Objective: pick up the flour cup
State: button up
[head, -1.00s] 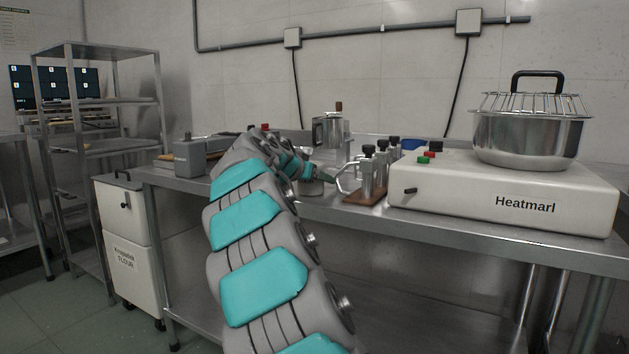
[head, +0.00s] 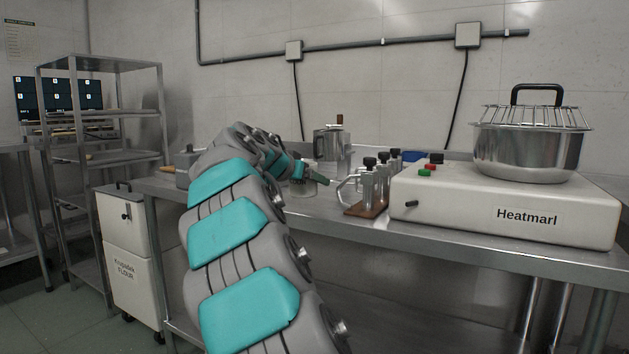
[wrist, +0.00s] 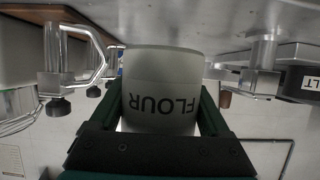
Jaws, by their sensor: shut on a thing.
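The flour cup (wrist: 163,100) is a pale cylinder with dark FLOUR lettering, which appears upside down in the wrist view. My gripper (wrist: 163,88) is shut on it, with one dark green finger against each side. In the head view my gripper (head: 317,175) is over the counter, left of the bottle rack, and the pale cup (head: 303,188) shows partly behind it. Whether the cup's base touches the counter cannot be told.
The white Heatmarl unit (head: 500,205) fills the counter's right. In the wrist view a container marked "LT" (wrist: 303,83) is at right.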

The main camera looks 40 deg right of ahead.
aim_at(298, 189)
jog(key=s+a, duration=0.1)
jog(key=a, duration=0.2)
jog(key=s+a, duration=0.2)
jog(key=a, duration=0.2)
jog(key=s+a+r, duration=0.1)
jog(key=s+a, duration=0.1)
jog(key=a, duration=0.1)
jog(key=shift+a, duration=0.15)
dwell(0.9)
jog(key=w+a+f+n+t+y+p, duration=0.3)
jog(key=w+a+f+n+t, duration=0.15)
jog(key=w+a+f, duration=0.7)
jog(key=s+a+f+n+t+y+p, duration=0.2)
jog(key=a+f+n+y, duration=0.3)
jog(key=a+f, duration=0.6)
jog(key=a+t+p, duration=0.1)
jog(key=a, duration=0.1)
jog(key=shift+a+f+y, duration=0.25)
jog(key=shift+a+y, duration=0.05)
jog(key=shift+a, duration=0.1)
jog(key=shift+n+p, duration=0.25)
jog(key=shift+p, duration=0.05)
